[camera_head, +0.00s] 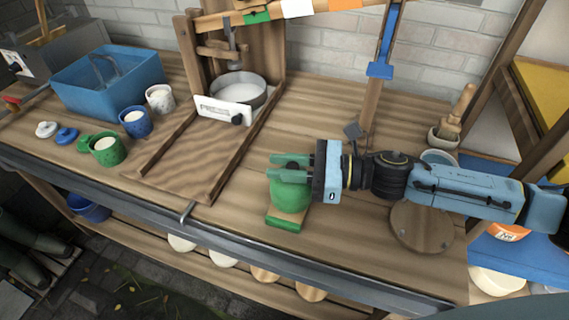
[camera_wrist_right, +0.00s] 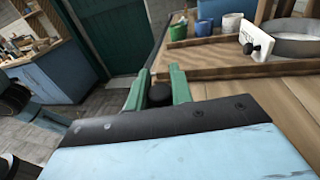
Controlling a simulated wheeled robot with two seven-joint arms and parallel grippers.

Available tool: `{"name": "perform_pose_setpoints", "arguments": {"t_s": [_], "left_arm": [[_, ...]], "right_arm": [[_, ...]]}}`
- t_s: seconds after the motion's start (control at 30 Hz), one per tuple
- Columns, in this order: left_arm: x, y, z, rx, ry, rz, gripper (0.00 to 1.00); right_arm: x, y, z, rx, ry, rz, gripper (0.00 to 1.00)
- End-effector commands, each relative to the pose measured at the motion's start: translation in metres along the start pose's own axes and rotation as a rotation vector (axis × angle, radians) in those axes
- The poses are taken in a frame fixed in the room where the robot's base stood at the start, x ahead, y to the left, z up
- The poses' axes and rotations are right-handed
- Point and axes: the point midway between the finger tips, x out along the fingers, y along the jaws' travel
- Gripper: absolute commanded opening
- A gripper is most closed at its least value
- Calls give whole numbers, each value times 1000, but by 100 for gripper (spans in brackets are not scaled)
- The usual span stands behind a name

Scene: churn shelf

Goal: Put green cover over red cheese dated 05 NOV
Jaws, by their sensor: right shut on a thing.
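In the right wrist view a black knob (camera_wrist_right: 160,94) shows between the fingertips (camera_wrist_right: 160,88). The dome itself is hidden there. An orange-red round thing with a white label (camera_head: 508,232), perhaps a cheese, is at the right on a blue surface; its date is not readable. My left gripper is not in view.
Blue, white and green cups (camera_head: 108,151) with small loose lids stand at the left beside a blue basin (camera_head: 108,84). A wooden press (camera_head: 239,92) stands at the back. A round wooden board (camera_head: 421,227) lies under my right arm. Pale and tan rounds (camera_head: 265,273) sit on the shelf below.

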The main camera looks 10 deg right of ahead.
Motion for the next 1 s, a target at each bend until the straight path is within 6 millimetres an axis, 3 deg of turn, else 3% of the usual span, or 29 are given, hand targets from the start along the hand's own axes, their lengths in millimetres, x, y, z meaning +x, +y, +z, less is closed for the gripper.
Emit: {"name": "perform_pose_setpoints", "arguments": {"t_s": [0.43,0.47,0.63,1.0], "left_arm": [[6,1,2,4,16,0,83],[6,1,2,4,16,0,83],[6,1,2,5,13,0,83],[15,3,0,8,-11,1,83]], "right_arm": [[0,0,-9,0,0,0,0],[0,0,-9,0,0,0,25],[0,0,-10,0,0,0,47],[-2,-1,-12,0,1,2,48]]}}
